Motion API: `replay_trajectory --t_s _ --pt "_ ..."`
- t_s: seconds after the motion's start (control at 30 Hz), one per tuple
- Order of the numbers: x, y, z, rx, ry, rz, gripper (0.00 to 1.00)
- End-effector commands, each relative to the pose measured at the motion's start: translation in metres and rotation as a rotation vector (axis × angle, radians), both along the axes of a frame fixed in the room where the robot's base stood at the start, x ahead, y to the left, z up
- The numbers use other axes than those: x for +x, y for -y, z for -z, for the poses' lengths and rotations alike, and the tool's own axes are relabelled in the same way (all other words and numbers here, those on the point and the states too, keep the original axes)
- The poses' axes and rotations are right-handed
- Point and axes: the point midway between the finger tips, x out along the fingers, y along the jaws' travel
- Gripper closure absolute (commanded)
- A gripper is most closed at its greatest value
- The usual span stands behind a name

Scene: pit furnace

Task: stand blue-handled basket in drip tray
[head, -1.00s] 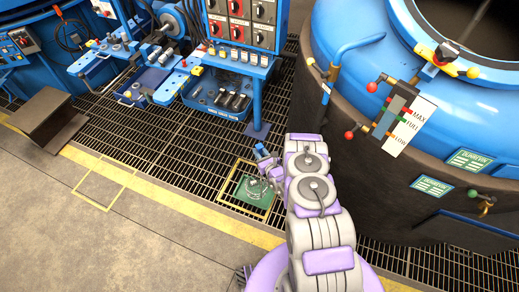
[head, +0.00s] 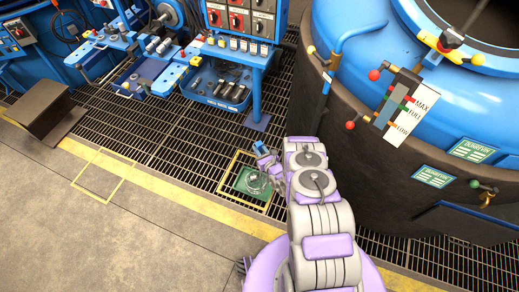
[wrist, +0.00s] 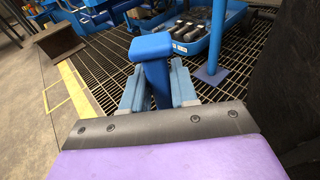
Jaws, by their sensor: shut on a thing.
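The green drip tray (head: 240,183) lies on the floor grating inside a yellow outlined square, left of my arm. A small round wire basket (head: 257,184) shows over the tray; I cannot tell whether it touches the tray floor. Its blue handle (wrist: 152,50) stands up between my two fingers in the wrist view. My gripper (head: 264,160) is shut on this handle, at the tray's far right side in the head view. My wrist and arm hide part of the basket and the tray's right edge. In the wrist view the basket body and tray are hidden.
A blue furnace (head: 400,50) with a dark lower wall stands close on the right. A blue workbench with a control panel (head: 240,25) and a lower bin (head: 215,90) stands behind the tray.

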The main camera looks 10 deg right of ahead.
Motion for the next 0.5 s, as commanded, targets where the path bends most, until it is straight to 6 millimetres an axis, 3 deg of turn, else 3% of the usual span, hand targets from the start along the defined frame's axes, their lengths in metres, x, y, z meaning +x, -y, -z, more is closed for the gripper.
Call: replay_trajectory --t_s 0.33,0.37,0.5 --pt "0.0013 0.0 -0.002 0.0 0.005 0.0 1.0" --pt "0.0013 0.0 -0.002 0.0 0.005 0.0 0.7" --pt "0.0013 0.0 -0.0019 0.0 0.005 0.0 0.57"
